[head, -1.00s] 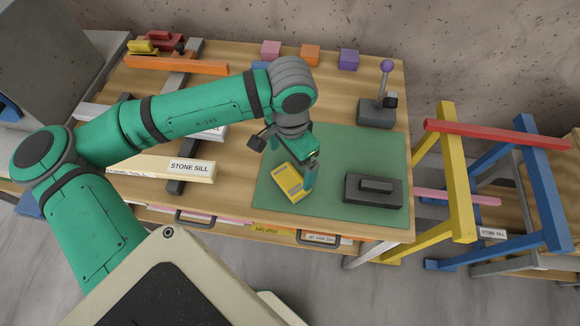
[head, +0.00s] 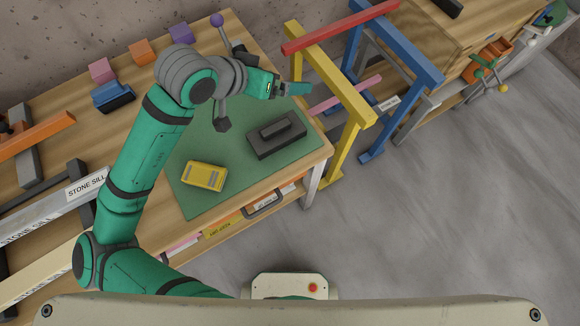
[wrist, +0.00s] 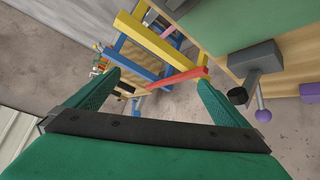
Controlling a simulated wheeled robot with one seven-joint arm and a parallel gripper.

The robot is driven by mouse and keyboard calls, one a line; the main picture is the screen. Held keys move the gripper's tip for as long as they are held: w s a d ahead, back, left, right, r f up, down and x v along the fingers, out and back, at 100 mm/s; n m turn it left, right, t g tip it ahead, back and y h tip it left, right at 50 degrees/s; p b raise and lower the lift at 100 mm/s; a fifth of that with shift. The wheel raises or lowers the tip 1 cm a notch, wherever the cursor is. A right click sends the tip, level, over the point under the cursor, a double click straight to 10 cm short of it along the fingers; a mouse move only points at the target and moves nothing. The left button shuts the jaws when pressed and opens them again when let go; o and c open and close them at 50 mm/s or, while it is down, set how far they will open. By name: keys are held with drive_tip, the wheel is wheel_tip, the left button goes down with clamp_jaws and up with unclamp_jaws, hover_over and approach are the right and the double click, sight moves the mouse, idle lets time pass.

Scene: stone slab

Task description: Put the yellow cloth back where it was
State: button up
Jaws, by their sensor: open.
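A yellow, block-shaped item with grey patches (head: 203,176) lies on the green mat (head: 190,205), near its front left. It is the only cloth-sized yellow thing I see; I cannot tell if it is the cloth. My gripper (head: 297,89) is up beyond the mat's back right, apart from the yellow item, pointing right towards the trestles. In the wrist view my gripper (wrist: 155,82) has its two fingers wide apart with nothing between them. The yellow item does not show in that view.
A dark grey block with a handle (head: 277,134) sits on the mat. A purple-knobbed lever (head: 217,20) stands behind it. Yellow (head: 352,135) and blue (head: 400,45) trestles with a red bar (head: 340,27) stand right of the table. Coloured cubes (head: 141,52) line the back.

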drive_tip(key=w+d+r+n+t+h, duration=0.3)
drive_tip(key=w+d+r+t+h, duration=0.3)
drive_tip(key=d+r, duration=0.55)
drive_tip(key=s+a+f+n+t+y, duration=0.1)
drive_tip(key=s+f+n+t+y, duration=0.2)
drive_tip(key=s+f+n+y, duration=0.55)
drive_tip(key=s+a+f+n+t+y, duration=0.2)
drive_tip(key=s+f+y, duration=0.3)
drive_tip(key=f, duration=0.8)
drive_tip(key=s+a+f+m, duration=0.1)
drive_tip(key=s+f+m, duration=0.1)
drive_tip(key=s, duration=0.6)
drive_tip(key=s+a+f+m+g+h, duration=0.1)
drive_tip(key=s+a+f+m, duration=0.1)
drive_tip(key=s, duration=0.6)
drive_tip(key=s+a+f+m+g, duration=0.1)
drive_tip(key=s+a+f+m, duration=0.1)
drive_tip(key=s, duration=0.6)
drive_tip(key=shift+s+f+m, duration=0.3)
drive_tip(key=shift+f+m, duration=0.6)
drive_tip(key=shift+m, duration=0.25)
